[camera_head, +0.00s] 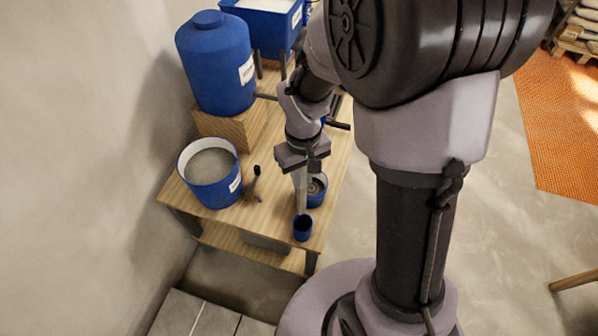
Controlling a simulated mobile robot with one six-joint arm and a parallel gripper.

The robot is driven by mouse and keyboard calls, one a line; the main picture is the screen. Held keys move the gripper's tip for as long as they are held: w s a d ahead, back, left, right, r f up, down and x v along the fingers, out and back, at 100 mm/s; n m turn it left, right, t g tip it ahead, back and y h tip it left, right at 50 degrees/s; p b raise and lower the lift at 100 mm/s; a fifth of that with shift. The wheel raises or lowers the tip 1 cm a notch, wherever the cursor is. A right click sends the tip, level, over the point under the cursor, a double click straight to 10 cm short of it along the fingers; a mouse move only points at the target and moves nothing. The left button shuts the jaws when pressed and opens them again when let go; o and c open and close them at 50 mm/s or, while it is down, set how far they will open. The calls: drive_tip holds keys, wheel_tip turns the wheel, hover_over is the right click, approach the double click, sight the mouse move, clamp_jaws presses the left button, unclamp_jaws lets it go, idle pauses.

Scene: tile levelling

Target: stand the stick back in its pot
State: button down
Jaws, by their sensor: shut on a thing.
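My gripper (304,172) is above the front part of the wooden table and shut on a pale, slim stick (302,198). The stick hangs nearly upright below the jaws. Its lower end meets the mouth of a small blue pot (302,231) in this view; I cannot tell whether it is inside the rim or just above or behind it. The pot stands upright near the table's front right corner. The stick's top is hidden by the gripper.
A blue bowl (319,197) with grey contents stands right behind the stick. A large blue bucket (212,187) of grey material and a dark-handled tool (256,176) are to the left on the table (262,224). A blue barrel (217,70) stands on a wooden block behind.

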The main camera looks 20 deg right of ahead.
sight(303, 203)
drive_tip(key=shift+f, duration=0.1)
drive_tip(key=shift+s+d+f+b, duration=0.15)
drive_tip(key=shift+d+f+b, duration=0.15)
drive_tip(key=shift+f+b, duration=0.25)
wheel_tip(303, 203, down, 12)
drive_tip(key=b, duration=1)
drive_tip(key=c, duration=1.3)
unclamp_jaws()
drive_tip(key=shift+o, duration=0.2)
wheel_tip(303, 203, up, 17)
drive_tip(key=p, duration=0.8)
drive_tip(key=shift+r, duration=0.2)
